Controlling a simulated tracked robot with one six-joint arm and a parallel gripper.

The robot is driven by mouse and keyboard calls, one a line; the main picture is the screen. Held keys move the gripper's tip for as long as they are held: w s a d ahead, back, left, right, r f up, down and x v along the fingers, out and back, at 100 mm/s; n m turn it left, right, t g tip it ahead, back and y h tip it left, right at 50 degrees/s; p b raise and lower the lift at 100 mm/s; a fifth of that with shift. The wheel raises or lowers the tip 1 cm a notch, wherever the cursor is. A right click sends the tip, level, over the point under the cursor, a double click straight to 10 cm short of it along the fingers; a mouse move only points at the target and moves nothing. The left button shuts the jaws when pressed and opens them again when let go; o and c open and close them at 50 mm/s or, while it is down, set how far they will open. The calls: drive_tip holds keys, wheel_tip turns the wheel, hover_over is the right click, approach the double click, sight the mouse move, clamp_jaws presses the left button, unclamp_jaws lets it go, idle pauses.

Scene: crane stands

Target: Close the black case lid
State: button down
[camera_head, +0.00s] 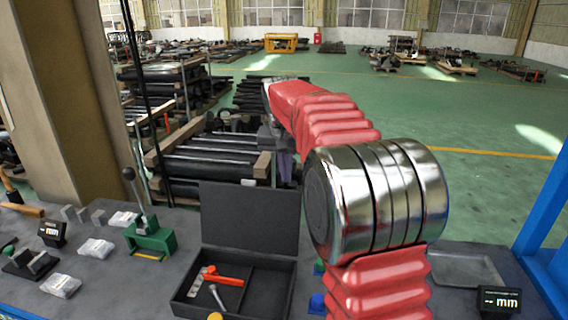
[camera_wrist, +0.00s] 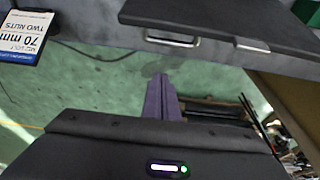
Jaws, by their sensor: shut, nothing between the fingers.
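The black case (camera_head: 186,300) sits on the grey bench in the head view, with its lid (camera_head: 248,215) standing up open at the back. A red-handled tool (camera_head: 222,279) and a bolt lie inside. My gripper (camera_head: 285,168) shows as a small purple patch beyond the lid's top right corner, partly hidden by my arm. In the wrist view its purple fingers (camera_wrist: 161,86) are together and empty, pointing toward a dark panel (camera_wrist: 215,18) with metal fittings, which seems to be part of the case. Contact with the lid is not visible.
A display (camera_head: 498,300) and a shallow tray (camera_head: 465,268) are at the right. A label card (camera_wrist: 24,36) shows in the wrist view. Racks of dark bars stand behind the bench.

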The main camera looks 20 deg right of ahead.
drive_tip(key=shift+s+a+f, duration=0.25)
drive_tip(key=shift+s+a, duration=0.25)
drive_tip(key=shift+s, duration=0.3)
drive_tip(key=shift+s+a+f, duration=0.25)
drive_tip(key=shift+s+a, duration=0.25)
drive_tip(key=shift+s, duration=0.25)
drive_tip(key=shift+s+a+r, duration=0.1)
